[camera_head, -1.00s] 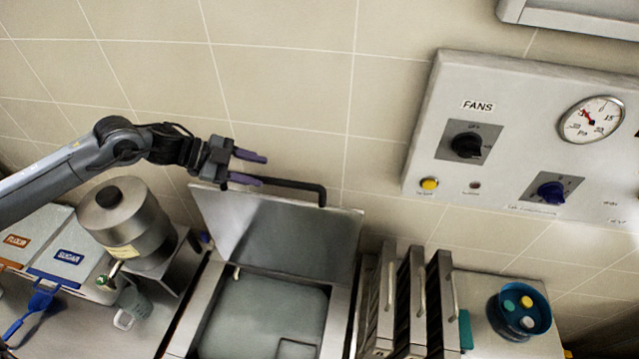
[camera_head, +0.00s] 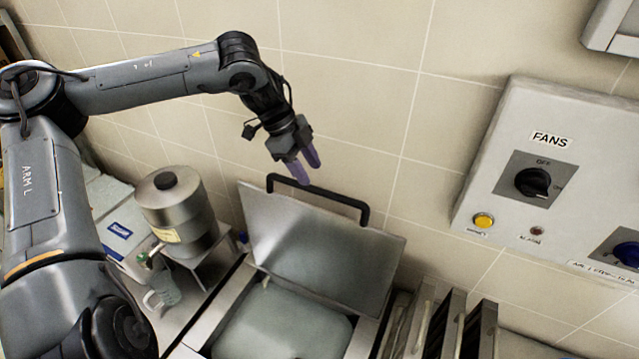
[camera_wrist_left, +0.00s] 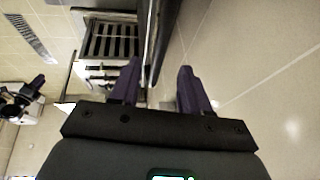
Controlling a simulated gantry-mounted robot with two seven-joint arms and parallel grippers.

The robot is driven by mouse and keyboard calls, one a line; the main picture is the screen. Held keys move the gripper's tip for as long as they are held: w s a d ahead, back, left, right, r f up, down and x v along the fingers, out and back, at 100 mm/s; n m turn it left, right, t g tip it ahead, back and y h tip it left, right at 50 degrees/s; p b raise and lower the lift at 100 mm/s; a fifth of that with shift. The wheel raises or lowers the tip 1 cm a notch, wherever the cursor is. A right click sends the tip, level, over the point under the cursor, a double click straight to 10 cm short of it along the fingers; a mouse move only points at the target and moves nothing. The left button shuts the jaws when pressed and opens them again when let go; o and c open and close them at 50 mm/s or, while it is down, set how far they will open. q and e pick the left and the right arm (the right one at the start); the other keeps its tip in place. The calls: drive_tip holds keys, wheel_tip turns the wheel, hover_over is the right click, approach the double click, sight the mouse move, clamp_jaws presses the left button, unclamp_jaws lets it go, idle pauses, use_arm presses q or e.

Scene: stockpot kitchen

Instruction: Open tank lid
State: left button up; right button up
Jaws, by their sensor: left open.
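The tank lid (camera_head: 315,240) is a flat steel plate with a black bar handle (camera_head: 325,196) along its top edge. It stands raised and tilted back toward the tiled wall, and the tank (camera_head: 283,325) below it is uncovered. My left gripper (camera_head: 308,172) is open, with purple fingers pointing down just above the left part of the handle. In the left wrist view its two fingers (camera_wrist_left: 159,88) are apart, with a dark bar or edge running between them. I cannot tell whether they touch the handle.
A steel dispenser (camera_head: 180,215) with a tap stands left of the tank, with a clear jug (camera_head: 163,290) below it. A control panel (camera_head: 545,185) with knobs is on the wall at right. Dark upright racks (camera_head: 465,330) stand right of the tank.

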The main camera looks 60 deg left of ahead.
sight(320, 190)
use_arm(q)
drive_tip(key=shift+p+x, duration=0.45)
drive_tip(key=shift+x, duration=2.5)
clamp_jaws()
